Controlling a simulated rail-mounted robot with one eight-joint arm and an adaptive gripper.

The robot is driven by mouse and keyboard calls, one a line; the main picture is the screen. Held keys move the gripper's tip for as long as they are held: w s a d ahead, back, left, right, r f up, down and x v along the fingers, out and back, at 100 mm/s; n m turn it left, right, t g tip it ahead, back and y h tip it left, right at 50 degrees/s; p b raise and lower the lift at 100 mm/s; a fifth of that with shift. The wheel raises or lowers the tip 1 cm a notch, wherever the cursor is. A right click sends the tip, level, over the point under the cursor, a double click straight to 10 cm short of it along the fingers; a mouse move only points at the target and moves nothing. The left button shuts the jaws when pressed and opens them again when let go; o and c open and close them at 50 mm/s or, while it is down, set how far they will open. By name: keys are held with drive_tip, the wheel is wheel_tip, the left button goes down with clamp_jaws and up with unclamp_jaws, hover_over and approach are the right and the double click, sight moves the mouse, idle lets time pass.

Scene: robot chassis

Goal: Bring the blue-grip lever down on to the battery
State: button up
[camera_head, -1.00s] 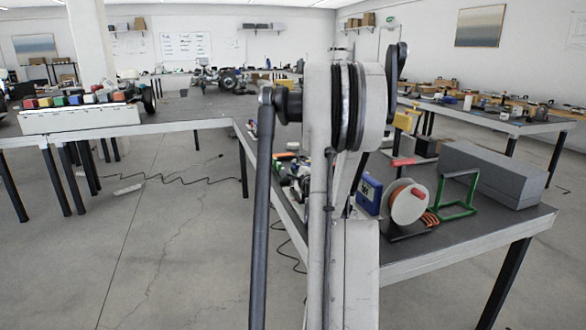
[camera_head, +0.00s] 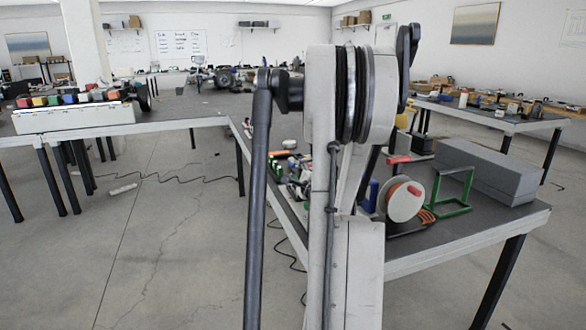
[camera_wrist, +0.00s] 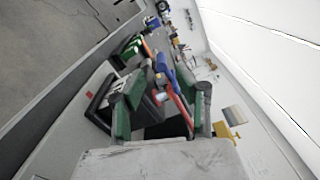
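In the wrist view, my gripper (camera_wrist: 162,108) shows as two dark green-grey fingers spread apart. Between and just beyond them is a bar with a blue grip (camera_wrist: 162,66) and a red part (camera_wrist: 177,98). No contact between fingers and bar is clear. A black and white box-shaped thing (camera_wrist: 103,88) lies beside the left finger; I cannot tell whether it is the battery. In the head view, my arm hides my gripper. A blue piece (camera_head: 370,195) shows just right of the arm; I cannot tell whether it is the lever's grip.
In the head view, an orange and white reel (camera_head: 405,200), a green frame (camera_head: 455,188) and a long grey case (camera_head: 487,170) stand on the right-hand bench (camera_head: 465,238). Small parts crowd the bench left of my arm.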

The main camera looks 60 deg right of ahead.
drive_tip(key=v, duration=0.6)
drive_tip(key=shift+s+a, duration=0.2)
